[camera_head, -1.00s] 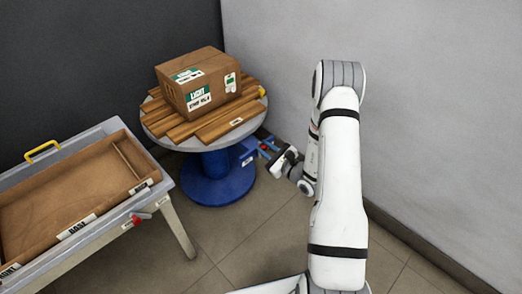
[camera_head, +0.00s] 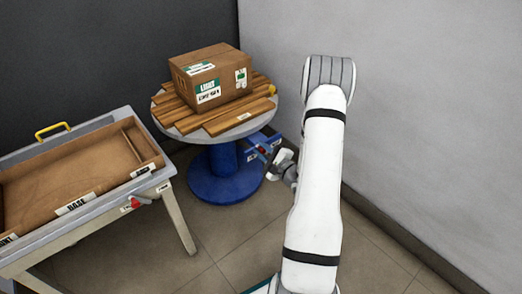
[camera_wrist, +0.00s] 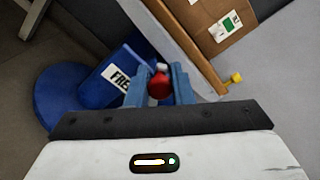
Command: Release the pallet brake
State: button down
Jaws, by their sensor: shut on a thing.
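A slatted wooden pallet (camera_head: 195,122) lies on a round grey-topped turntable (camera_head: 240,131) with a blue pedestal (camera_head: 223,175). A red brake knob (camera_wrist: 159,88) shows beside this housing. My gripper (camera_wrist: 160,82) has its blue fingers on either side of the knob and is shut on it. In the head view my gripper (camera_head: 264,152) is small, below the turntable's right edge, and the knob is mostly hidden.
A cardboard carton (camera_head: 212,78) stands on the pallet. A yellow knob (camera_wrist: 236,77) sticks out at the pallet's edge. Walls close off the back and right; floor between bench and pedestal is clear.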

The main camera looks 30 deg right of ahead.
jog(key=shift+a, duration=0.1)
jog(key=c, duration=1.3)
grip_release()
jog(key=shift+s, duration=0.1)
jog(key=shift+o, duration=0.2)
jog(key=shift+s, duration=0.1)
jog(key=s+d+p, duration=0.1)
jog(key=s+p, duration=0.1)
jog(key=s, duration=0.5)
jog(key=shift+s+d, duration=0.3)
jog(key=shift+d, duration=0.1)
